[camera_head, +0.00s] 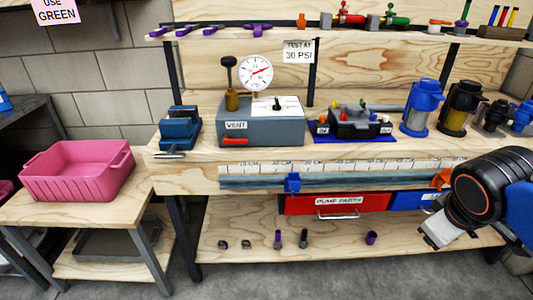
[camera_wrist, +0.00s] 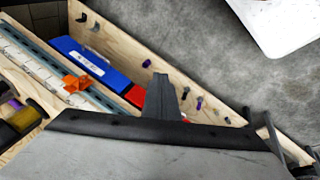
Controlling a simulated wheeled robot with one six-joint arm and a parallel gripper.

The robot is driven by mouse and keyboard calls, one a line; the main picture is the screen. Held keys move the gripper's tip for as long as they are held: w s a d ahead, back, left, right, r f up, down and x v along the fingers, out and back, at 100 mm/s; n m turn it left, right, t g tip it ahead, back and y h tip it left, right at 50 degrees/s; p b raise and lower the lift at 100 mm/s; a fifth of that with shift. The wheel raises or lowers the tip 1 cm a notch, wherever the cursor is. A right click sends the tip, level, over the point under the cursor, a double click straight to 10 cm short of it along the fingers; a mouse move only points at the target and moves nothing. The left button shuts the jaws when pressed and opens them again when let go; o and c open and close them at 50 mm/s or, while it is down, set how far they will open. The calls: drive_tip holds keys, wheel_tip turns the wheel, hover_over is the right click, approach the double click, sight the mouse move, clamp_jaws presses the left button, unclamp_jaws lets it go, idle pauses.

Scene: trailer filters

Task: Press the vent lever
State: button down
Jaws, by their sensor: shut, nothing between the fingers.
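The vent lever (camera_head: 234,141) is a small red bar low on the front of a grey test box (camera_head: 275,132), just under a white VENT label (camera_head: 236,125). The box stands on the workbench and carries a round gauge (camera_head: 255,73) with a red needle. My gripper (camera_head: 432,242) is at the right, in front of the bench and below its top, well away from the lever. In the wrist view my gripper's fingers (camera_wrist: 161,95) are together and empty. The lever does not show in the wrist view.
A blue vise (camera_head: 180,130) stands left of the test box; a blue mat with small parts (camera_head: 352,125) and a blue filter housing (camera_head: 420,105) stand right. A ruler rail (camera_head: 330,173) with a blue slider runs along the bench front. A pink bin (camera_head: 78,172) sits far left.

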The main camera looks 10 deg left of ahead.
drive_tip(key=w+a+r+n+t+h, duration=0.25)
drive_tip(key=w+a+n, duration=0.35)
drive_tip(key=w+n, duration=0.3)
drive_tip(key=n+t+y, duration=0.7)
drive_tip(key=n+y, duration=0.1)
drive_tip(key=n, duration=1.5)
approach(235, 141)
drive_tip(key=shift+s+d+f+h, duration=0.25)
drive_tip(key=shift+s+d+f, duration=0.4)
drive_tip(key=shift+s+d, duration=0.3)
drive_tip(key=shift+w, duration=0.1)
drive_tip(key=x, duration=1)
drive_tip(key=shift+f, duration=0.15)
